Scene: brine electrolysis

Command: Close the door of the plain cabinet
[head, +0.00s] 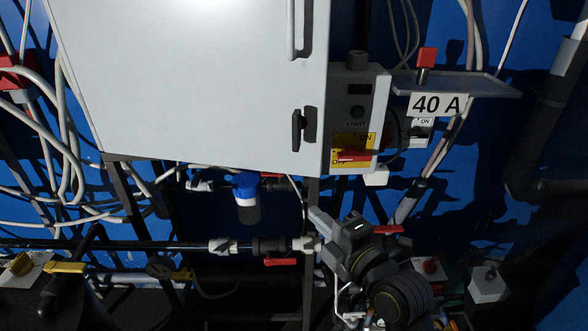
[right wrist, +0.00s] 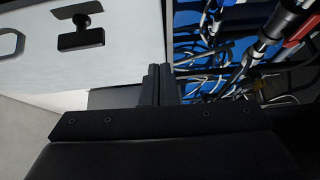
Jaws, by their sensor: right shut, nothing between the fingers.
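The plain cabinet's white door (head: 190,90) fills the upper left and middle of the head view. It carries a pale bar handle (head: 291,30) and a black latch (head: 298,130) near its right edge. The door also shows at the upper left of the right wrist view (right wrist: 125,55), with the latch (right wrist: 80,32). I cannot tell whether the door sits fully flush. My right gripper (head: 317,215) is just below the door's lower right corner. Its fingers (right wrist: 158,72) are shut and empty, close to the door's edge; contact is unclear. My left gripper is out of view.
A control box (head: 358,90) with a red-handled switch is right of the door. A shelf (head: 465,83) with a "40 A" label is farther right. Pipes with valves (head: 270,247) run below, beside my right gripper. Cables (head: 65,130) hang at the left.

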